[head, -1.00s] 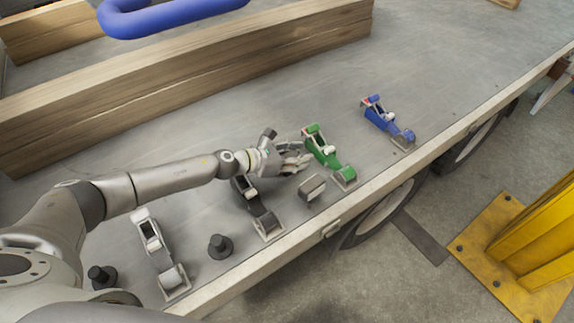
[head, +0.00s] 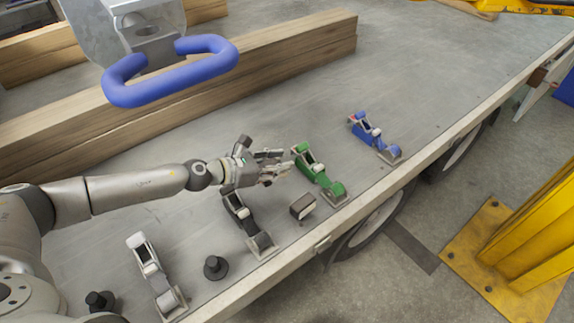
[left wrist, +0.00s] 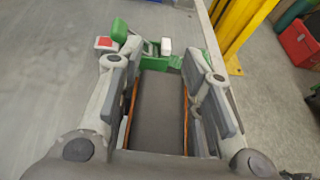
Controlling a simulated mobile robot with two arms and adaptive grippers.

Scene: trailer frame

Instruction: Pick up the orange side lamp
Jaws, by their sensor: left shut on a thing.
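In the head view the fingers mostly hide the lamp. The green buckle also shows beyond the lamp in the left wrist view (left wrist: 180,62). My right gripper is not in view.
A small grey block with a pale face (head: 302,206) lies near the bed's edge. Black (head: 248,222), white (head: 155,275) and blue (head: 375,138) buckles line that edge. Timber beams (head: 200,90) lie behind; a blue loop (head: 170,70) is above them. A yellow post (head: 530,240) stands right.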

